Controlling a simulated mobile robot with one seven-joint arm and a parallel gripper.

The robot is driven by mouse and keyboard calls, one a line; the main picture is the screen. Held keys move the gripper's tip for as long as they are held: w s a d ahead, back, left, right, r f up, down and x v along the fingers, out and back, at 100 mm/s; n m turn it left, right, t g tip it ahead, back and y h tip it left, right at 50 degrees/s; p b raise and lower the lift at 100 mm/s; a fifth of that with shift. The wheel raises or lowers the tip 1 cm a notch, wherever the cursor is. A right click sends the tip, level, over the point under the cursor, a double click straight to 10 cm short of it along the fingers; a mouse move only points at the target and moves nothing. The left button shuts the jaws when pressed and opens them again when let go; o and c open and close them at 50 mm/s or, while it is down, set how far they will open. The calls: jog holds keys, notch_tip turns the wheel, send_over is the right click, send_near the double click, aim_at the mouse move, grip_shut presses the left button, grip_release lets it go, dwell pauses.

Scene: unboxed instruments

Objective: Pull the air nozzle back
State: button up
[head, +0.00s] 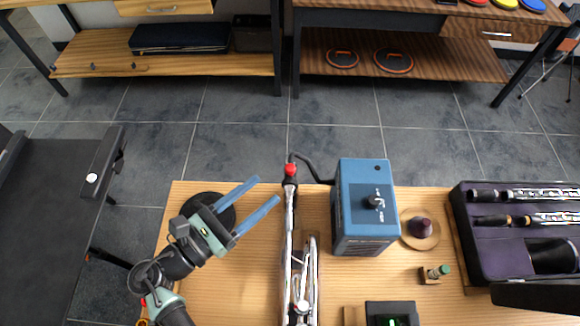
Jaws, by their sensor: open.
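A blue box-shaped unit (362,215) with a dark knob stands on the wooden table. A black hose (312,168) runs from it to a red-and-black piece (290,171), which looks like the air nozzle. This piece sits at the far end of a long silver instrument (289,240); I cannot tell how deep it sits. My gripper (268,190) is left of the nozzle. Its two blue fingers are spread apart and empty, pointing up and right towards the nozzle. The fingertips look apart from it.
A black disc (208,210) lies partly behind my gripper. A lit dark device (391,313) is at the front.

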aim_at(286, 172)
jog(key=b+x, duration=0.2)
jog(key=x, duration=0.6)
jog(key=shift+w+d, duration=0.2)
jog(key=shift+w, duration=0.1)
grip_shut()
jog(key=shift+f, duration=0.1)
dwell(0.9)
